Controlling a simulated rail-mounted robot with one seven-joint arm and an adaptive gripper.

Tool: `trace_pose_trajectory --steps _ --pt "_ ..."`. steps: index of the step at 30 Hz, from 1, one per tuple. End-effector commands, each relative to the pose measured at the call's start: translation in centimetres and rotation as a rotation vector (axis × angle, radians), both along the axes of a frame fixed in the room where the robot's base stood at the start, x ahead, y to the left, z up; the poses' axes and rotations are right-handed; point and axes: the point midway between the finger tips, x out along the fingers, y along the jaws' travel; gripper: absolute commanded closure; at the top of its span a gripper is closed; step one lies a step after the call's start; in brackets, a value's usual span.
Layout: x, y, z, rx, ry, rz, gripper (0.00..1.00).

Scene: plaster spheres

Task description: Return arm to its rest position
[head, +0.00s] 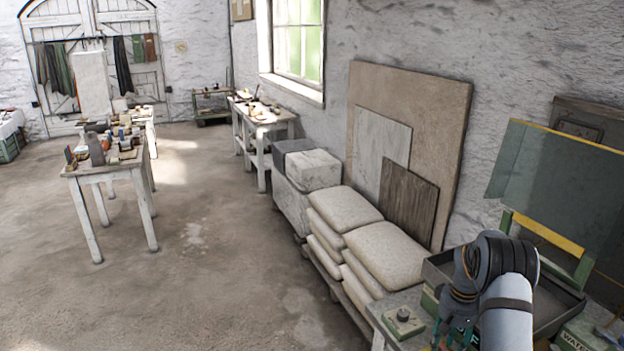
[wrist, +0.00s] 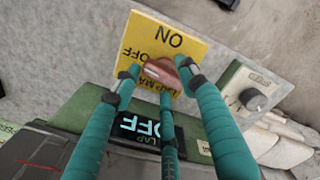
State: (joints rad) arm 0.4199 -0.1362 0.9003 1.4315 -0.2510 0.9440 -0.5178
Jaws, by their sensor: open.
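My arm bends down over the grey bench at the lower right of the head view. My gripper (head: 455,332) is partly cut off by the bottom edge there. In the wrist view my gripper (wrist: 160,82) has its teal fingers spread open. A reddish-brown knob or lever (wrist: 161,72) lies between the fingertips in the picture; I cannot tell whether they touch it. Behind it is a yellow plate (wrist: 172,34) marked ON and OFF. A dark display (wrist: 139,128) reading LAP OFF sits below the plate, partly hidden by the fingers.
A dial box (head: 403,321) stands on the bench, also at right in the wrist view (wrist: 250,94). A dark tray (head: 553,303) and green splash panel (head: 560,180) are close to my arm. Stacked sacks (head: 385,252) lie left of the bench. The floor (head: 200,275) beyond is open.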

Motion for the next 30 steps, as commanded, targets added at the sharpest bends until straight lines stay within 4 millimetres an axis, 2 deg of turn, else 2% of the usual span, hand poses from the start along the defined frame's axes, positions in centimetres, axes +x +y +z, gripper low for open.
trace_pose_trajectory --steps 9,15,30 --pt "-0.2 0.19 0.19 0.002 0.001 -0.371 0.58" --pt "-0.25 0.19 0.17 0.002 -0.001 -0.519 0.58" --pt "-0.29 0.17 0.03 0.001 -0.001 -0.578 0.58"
